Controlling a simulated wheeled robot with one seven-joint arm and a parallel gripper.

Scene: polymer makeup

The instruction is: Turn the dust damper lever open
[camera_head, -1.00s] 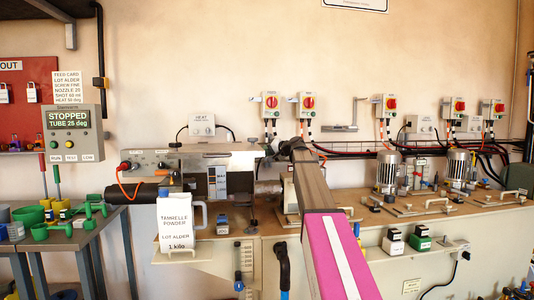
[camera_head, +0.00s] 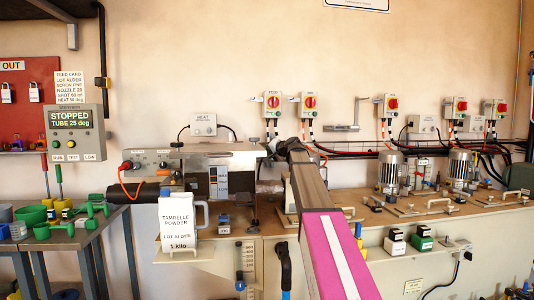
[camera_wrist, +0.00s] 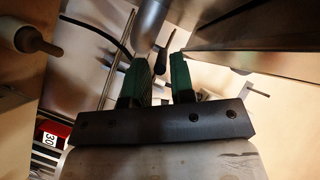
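My gripper (camera_wrist: 160,62) is open in the wrist view, with its two green fingers apart. A grey pipe-like cylinder (camera_wrist: 151,18) and a thin dark rod with a brownish end (camera_wrist: 170,40) lie just beyond the fingertips. The rod may be the dust damper lever, but I cannot tell for certain. The rod's lower end lies near the gap between the fingers, and I see no grip on it. In the head view my arm reaches forward to the machine on the bench, and its dark end hides the fingers and what is near them.
Motors (camera_head: 391,172) stand on the bench at right. Red switches (camera_head: 310,102) and cables line the wall. A round knob (camera_wrist: 30,40) shows in the wrist view.

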